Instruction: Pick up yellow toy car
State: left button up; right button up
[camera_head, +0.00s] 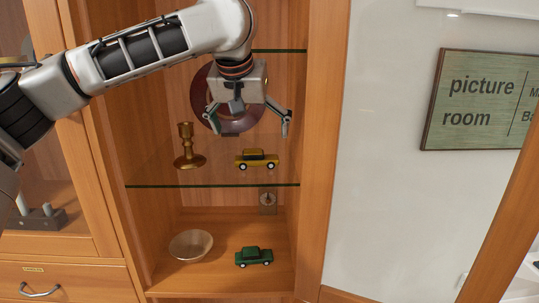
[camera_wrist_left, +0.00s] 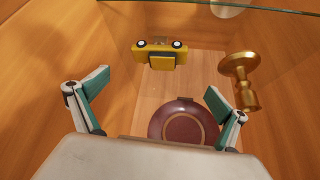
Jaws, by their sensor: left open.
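The yellow toy car (camera_head: 257,159) stands on the glass shelf in the wooden cabinet, right of a brass candlestick. In the left wrist view the yellow toy car (camera_wrist_left: 160,53) shows beyond the fingers, between them from side to side. My left gripper (camera_head: 247,126) is open and empty, above the car in the head view, with the fingers spread wide. It also shows in the left wrist view (camera_wrist_left: 165,112). The gripper and the car are apart. My right gripper is not in view.
The candlestick (camera_head: 187,147) stands left of the car. A dark red plate (camera_head: 205,96) is behind my gripper. The glass shelf edge (camera_head: 212,186) and wooden cabinet sides (camera_head: 325,130) bound the space.

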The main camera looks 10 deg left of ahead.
aim_at(256, 151)
pick_arm(q)
jog(key=x, duration=0.2)
jog(key=shift+a+f, duration=0.1)
jog(key=shift+f, duration=0.2)
jog(key=x, duration=0.4)
jog(key=shift+d+f, duration=0.25)
jog(key=shift+d, duration=0.1)
jog(key=shift+w+a+f, duration=0.1)
jog(key=shift+w+f, duration=0.1)
jog(key=shift+f, duration=0.15)
jog(key=c, duration=1.2)
